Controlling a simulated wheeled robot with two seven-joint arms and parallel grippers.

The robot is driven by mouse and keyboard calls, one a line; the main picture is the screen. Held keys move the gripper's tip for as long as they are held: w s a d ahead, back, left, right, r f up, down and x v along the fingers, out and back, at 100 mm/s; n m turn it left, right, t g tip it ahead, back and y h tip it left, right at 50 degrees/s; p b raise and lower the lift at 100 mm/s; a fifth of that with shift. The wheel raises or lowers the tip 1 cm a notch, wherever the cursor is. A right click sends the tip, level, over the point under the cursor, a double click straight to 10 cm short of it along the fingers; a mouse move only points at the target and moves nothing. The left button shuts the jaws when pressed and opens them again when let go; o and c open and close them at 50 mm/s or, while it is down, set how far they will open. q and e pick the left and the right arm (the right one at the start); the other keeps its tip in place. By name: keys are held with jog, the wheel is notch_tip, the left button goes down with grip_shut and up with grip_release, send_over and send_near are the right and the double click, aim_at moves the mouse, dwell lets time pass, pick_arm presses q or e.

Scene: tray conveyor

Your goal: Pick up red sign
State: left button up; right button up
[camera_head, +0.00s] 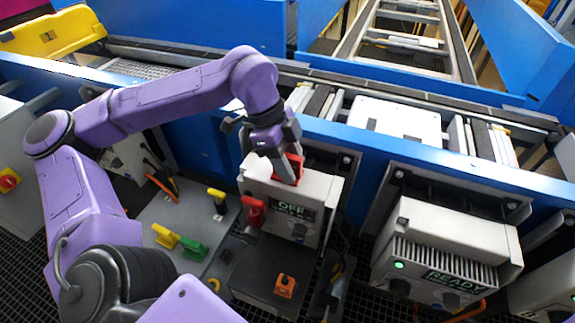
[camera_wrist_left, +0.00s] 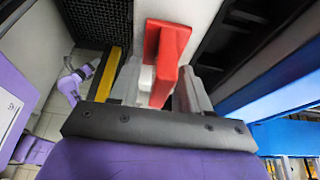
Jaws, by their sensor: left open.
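The red sign (camera_head: 295,163) stands on top of the grey box labelled OFF (camera_head: 325,185). My left gripper (camera_head: 286,168) reaches down from above at the sign, and a grey finger covers part of it in the head view. In the left wrist view the red sign (camera_wrist_left: 167,55) rises between the two grey fingers of the open left gripper (camera_wrist_left: 158,85). Whether either finger touches the sign I cannot tell. My right gripper is not in view.
A dark box with an orange piece (camera_head: 285,286) stands in front. A second grey unit reading READY (camera_head: 455,235) is to the right. The blue conveyor frame (camera_head: 440,158) runs behind.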

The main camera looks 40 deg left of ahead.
pick_arm(q)
grip_shut()
